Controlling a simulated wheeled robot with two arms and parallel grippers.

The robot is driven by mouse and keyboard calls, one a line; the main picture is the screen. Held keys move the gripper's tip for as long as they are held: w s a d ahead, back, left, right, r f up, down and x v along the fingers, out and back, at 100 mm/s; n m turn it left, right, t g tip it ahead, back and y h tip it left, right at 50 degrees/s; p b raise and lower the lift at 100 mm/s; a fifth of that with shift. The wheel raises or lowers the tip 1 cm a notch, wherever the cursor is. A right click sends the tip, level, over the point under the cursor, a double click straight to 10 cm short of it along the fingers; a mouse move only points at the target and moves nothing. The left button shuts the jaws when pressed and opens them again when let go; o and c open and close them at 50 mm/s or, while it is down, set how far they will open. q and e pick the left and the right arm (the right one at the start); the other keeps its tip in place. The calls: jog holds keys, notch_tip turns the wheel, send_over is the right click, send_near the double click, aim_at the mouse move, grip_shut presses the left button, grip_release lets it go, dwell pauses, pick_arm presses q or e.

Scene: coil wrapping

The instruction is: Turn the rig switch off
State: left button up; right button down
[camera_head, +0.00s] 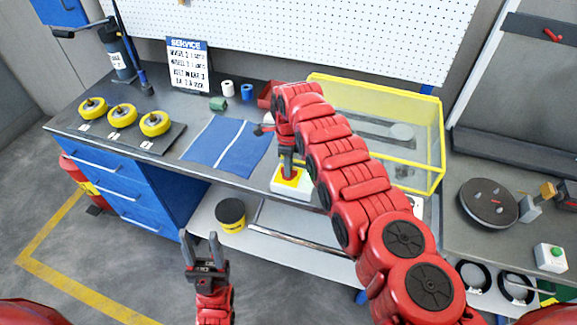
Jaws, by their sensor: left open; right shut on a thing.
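The rig switch (291,188) is a white box with a yellow plate and a red knob, near the front edge of the bench in the head view. My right gripper (288,168) points down over it and is shut on the red knob. The fingers and wrist hide part of the knob, so its exact angle is hard to tell. My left gripper (204,246) is open and empty, low in front of the bench with its fingers pointing up.
A yellow-framed clear guard (440,130) stands behind my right arm. A blue cloth (222,145) lies left of the switch. Several yellow coils (122,116) sit on a dark board further left. A round dark plate (489,202) and a green-button box (550,257) are at right.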

jog(key=n+b, duration=0.1)
jog(key=n, duration=0.3)
jog(key=shift+w, duration=0.1)
jog(key=n+b, duration=0.2)
jog(key=n, duration=0.1)
jog(key=shift+f+n, duration=0.2)
jog(key=shift+n, duration=0.1)
jog(key=n+b, duration=0.4)
jog(key=n, duration=0.1)
jog(key=shift+b, duration=0.4)
jog(key=shift+r+n+b, duration=0.2)
jog(key=shift+n+b, duration=1.5)
jog(key=shift+n, duration=0.5)
jog(key=c, duration=0.9)
grip_release()
jog(key=shift+o, duration=0.2)
jog(key=shift+r, duration=0.1)
